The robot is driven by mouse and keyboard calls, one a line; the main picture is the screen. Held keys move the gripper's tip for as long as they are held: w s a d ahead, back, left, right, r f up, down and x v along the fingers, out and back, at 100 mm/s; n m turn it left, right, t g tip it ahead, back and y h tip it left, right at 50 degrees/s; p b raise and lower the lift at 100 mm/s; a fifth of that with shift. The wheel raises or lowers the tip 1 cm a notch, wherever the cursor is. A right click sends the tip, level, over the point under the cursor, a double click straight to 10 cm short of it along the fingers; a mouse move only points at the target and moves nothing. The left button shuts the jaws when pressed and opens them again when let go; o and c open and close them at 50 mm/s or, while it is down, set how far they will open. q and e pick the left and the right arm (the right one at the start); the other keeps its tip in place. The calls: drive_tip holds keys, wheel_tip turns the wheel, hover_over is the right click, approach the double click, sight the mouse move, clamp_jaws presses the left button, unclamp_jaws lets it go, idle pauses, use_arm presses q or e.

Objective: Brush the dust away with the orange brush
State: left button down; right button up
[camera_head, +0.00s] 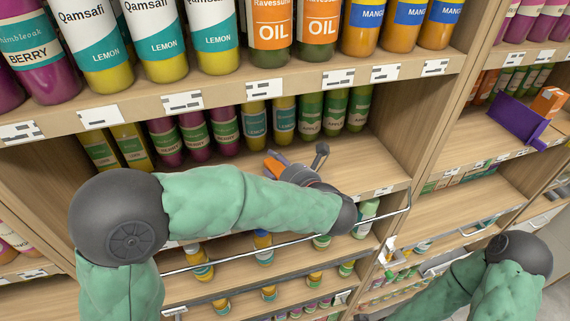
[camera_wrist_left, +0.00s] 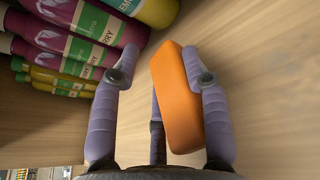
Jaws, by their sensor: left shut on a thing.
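The orange brush (camera_wrist_left: 178,95) shows in the left wrist view as a rounded orange block between the purple fingers of my left gripper (camera_wrist_left: 163,76). The gripper is shut on it. Bare wooden shelf lies behind it. In the head view my left gripper (camera_head: 278,164) is inside the middle shelf, in front of the bottle row, and a small orange part of the brush (camera_head: 273,167) shows there. My left forearm hides part of that shelf. I cannot make out any dust or the brush's bristles. My right arm is at the lower right, with its gripper out of view.
Bottles (camera_head: 195,133) stand along the back of the middle shelf (camera_head: 372,160); its right part is bare. Large bottles (camera_head: 155,35) fill the shelf above. A metal rail (camera_head: 398,212) runs below. A purple angled piece (camera_head: 518,122) and an orange box (camera_head: 549,101) are at the right.

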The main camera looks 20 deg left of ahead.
use_arm(q)
drive_tip(key=shift+s+a, duration=0.45)
drive_tip(key=shift+a, duration=0.35)
drive_tip(key=shift+s+a, duration=0.4)
drive_tip(key=shift+a, duration=0.45)
drive_tip(key=shift+s+a, duration=0.45)
drive_tip(key=shift+a, duration=0.35)
drive_tip(key=shift+s+a+f, duration=0.1)
drive_tip(key=shift+s+a, duration=0.2)
drive_tip(key=shift+a, duration=0.2)
drive_tip(key=shift+s+a, duration=0.25)
drive_tip(key=shift+a, duration=0.2)
drive_tip(key=shift+w+d, duration=0.6)
drive_tip(key=shift+d, duration=0.25)
drive_tip(key=shift+w+d, duration=0.6)
drive_tip(key=shift+d, duration=0.3)
drive_tip(key=shift+w+d, duration=0.6)
drive_tip(key=shift+d, duration=0.25)
drive_tip(key=shift+w+d, duration=0.55)
drive_tip(key=shift+d, duration=0.3)
drive_tip(key=shift+w+d, duration=0.5)
drive_tip(key=shift+d, duration=0.3)
drive_tip(key=shift+w+d, duration=0.9)
drive_tip(key=shift+d, duration=0.4)
drive_tip(key=shift+w+d, duration=0.9)
drive_tip(key=shift+d, duration=0.35)
drive_tip(key=shift+w+d, duration=0.9)
drive_tip(key=shift+d, duration=0.4)
drive_tip(key=shift+w+d, duration=0.15)
drive_tip(key=shift+d, duration=0.1)
